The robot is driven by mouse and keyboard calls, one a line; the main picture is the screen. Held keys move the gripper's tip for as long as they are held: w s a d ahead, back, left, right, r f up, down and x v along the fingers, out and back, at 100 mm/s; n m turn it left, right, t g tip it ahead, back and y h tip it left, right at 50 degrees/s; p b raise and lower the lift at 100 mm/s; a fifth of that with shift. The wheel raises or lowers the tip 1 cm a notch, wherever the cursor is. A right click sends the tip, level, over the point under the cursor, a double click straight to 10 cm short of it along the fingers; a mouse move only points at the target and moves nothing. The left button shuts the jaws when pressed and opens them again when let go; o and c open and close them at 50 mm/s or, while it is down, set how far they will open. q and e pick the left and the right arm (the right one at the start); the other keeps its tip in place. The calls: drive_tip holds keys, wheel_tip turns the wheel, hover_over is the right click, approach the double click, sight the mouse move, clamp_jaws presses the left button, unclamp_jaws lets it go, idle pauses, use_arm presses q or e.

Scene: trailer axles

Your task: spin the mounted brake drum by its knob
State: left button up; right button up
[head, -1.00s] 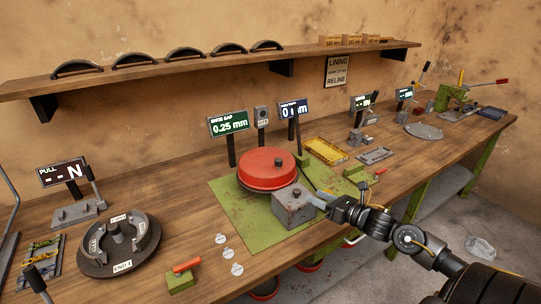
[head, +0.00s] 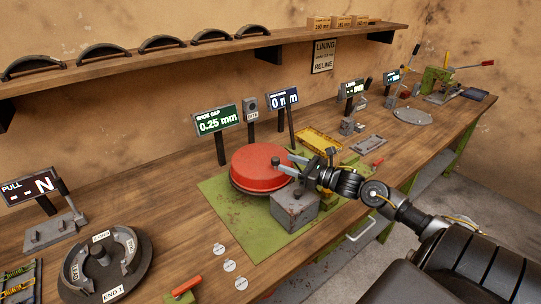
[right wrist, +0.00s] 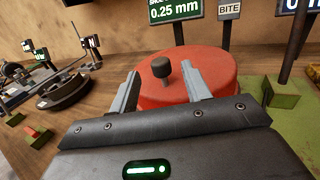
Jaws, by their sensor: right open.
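The red brake drum (head: 258,168) sits mounted on the green mat, and it also shows in the right wrist view (right wrist: 215,72). Its dark knob (right wrist: 162,68) stands up from the top face near the rim closest to my arm. My right gripper (head: 288,163) is open over the near right part of the drum. In the right wrist view the knob appears between the two fingertips, with clear space on both sides. I cannot tell how deep it lies between them. My left gripper is not in view.
A grey block (head: 294,208) stands below my right gripper, beside the drum. A gauge reading 0.25 mm (head: 217,121) and a dark upright post (head: 291,126) stand behind. A brake assembly (head: 105,262) lies at the left.

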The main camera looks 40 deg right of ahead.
sight(276, 158)
drive_tip(key=p+x, duration=0.1)
drive_tip(key=x, duration=0.1)
drive_tip(key=p+x, duration=0.1)
drive_tip(key=x, duration=0.2)
drive_tip(key=shift+w+a+r, duration=0.1)
drive_tip(key=shift+w+r, duration=0.1)
drive_tip(key=shift+w, duration=0.1)
drive_tip(key=shift+x, duration=0.8)
drive_tip(key=shift+w+a+f, duration=0.15)
drive_tip(key=shift+f, duration=0.05)
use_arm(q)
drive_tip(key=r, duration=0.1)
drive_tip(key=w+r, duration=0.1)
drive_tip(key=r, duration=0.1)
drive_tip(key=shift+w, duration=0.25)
use_arm(e)
clamp_jaws()
